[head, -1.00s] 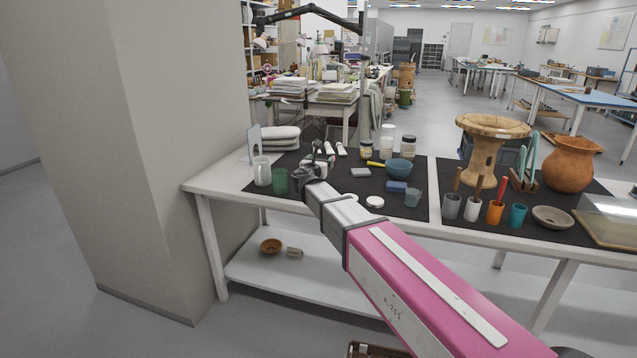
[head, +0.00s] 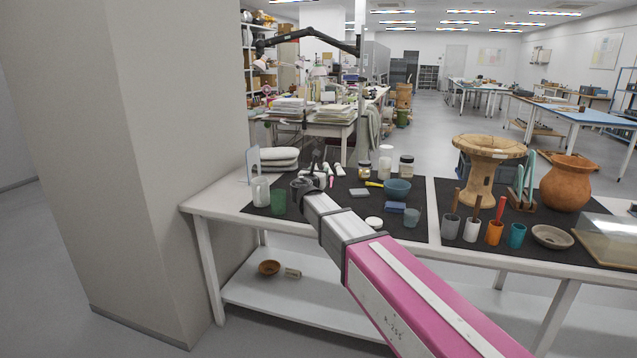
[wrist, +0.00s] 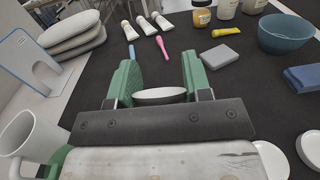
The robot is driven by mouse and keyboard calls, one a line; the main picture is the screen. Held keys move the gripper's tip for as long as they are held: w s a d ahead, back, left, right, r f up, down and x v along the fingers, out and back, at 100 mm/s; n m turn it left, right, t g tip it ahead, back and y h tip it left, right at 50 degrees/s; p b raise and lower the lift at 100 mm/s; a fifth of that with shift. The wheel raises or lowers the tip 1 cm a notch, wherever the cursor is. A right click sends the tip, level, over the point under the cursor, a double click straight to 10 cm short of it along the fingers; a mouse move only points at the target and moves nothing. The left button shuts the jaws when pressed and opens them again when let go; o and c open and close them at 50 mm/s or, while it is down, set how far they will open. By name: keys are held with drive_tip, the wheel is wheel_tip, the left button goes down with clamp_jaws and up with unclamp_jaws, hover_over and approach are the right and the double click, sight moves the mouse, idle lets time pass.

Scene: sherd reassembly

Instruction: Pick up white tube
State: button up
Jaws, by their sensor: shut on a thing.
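My gripper (wrist: 160,84) has green fingers in the wrist view. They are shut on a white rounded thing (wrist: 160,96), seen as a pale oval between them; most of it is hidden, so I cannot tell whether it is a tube. Several white tubes (wrist: 145,27) lie on the black mat beyond the fingertips, clear of them. A pink-handled tool (wrist: 162,46) and a blue stick (wrist: 131,52) lie between the gripper and the tubes.
A grey block (wrist: 220,55), a blue bowl (head: 397,189), jars (wrist: 201,14) and white lids (wrist: 308,148) are to the right. Bare black mat (wrist: 240,100) lies between.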

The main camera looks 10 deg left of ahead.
drive_tip(key=s+a+r, duration=0.5)
drive_tip(key=a+r, duration=0.2)
drive_tip(key=a, duration=0.3)
drive_tip(key=shift+s+a, duration=0.15)
drive_tip(key=shift+a, duration=0.1)
drive_tip(key=shift+d, duration=0.1)
